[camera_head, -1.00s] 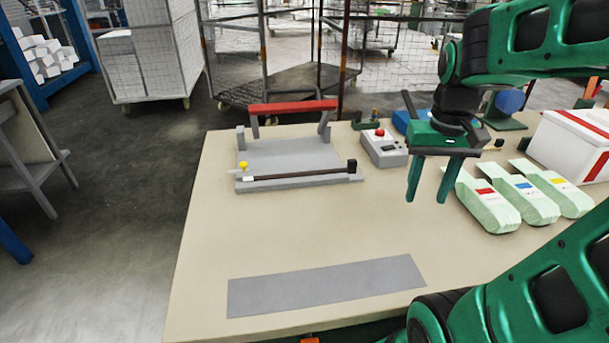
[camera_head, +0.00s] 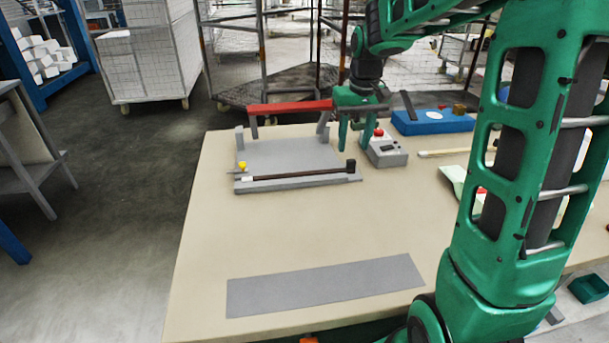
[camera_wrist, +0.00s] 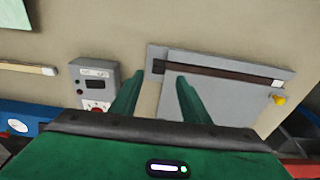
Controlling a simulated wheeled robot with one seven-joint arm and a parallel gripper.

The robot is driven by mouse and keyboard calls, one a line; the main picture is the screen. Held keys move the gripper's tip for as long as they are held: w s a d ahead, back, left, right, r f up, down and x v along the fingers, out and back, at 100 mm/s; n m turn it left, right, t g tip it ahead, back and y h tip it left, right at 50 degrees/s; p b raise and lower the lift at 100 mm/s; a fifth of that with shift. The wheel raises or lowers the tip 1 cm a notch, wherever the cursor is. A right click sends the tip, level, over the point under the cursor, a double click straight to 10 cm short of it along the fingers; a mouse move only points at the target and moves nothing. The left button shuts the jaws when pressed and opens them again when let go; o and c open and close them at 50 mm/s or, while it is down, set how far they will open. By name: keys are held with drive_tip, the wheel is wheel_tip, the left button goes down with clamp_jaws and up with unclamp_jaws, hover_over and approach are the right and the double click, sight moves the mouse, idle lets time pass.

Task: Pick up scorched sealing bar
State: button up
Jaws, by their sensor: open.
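The sealing bar (camera_head: 300,175) is a long, thin dark brown strip with a black block at its right end and a pale tip at its left. It lies along the front edge of the grey press base (camera_head: 285,155). In the wrist view the bar (camera_wrist: 215,71) runs across the press plate, its black end nearest my fingers. My gripper (camera_head: 352,150) is open and empty, fingers pointing down, beyond and above the bar's right end. In the wrist view its two fingers (camera_wrist: 155,98) are apart with nothing between them.
The raised red press handle (camera_head: 290,107) stands behind the base. A grey control box (camera_head: 388,154) with a red button is just right of my gripper. A blue box (camera_head: 432,122) is farther right. A flat grey mat (camera_head: 325,286) lies in front, with clear tabletop between.

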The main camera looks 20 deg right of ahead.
sight(351, 159)
drive_tip(key=shift+w+d+f, duration=0.1)
drive_tip(key=shift+w+f, duration=0.1)
drive_tip(key=shift+f, duration=1.2)
drive_tip(key=shift+w+d+f, duration=0.1)
drive_tip(key=shift+w+f, duration=0.1)
drive_tip(key=shift+f, duration=1.2)
drive_tip(key=shift+c, duration=0.7)
clamp_jaws()
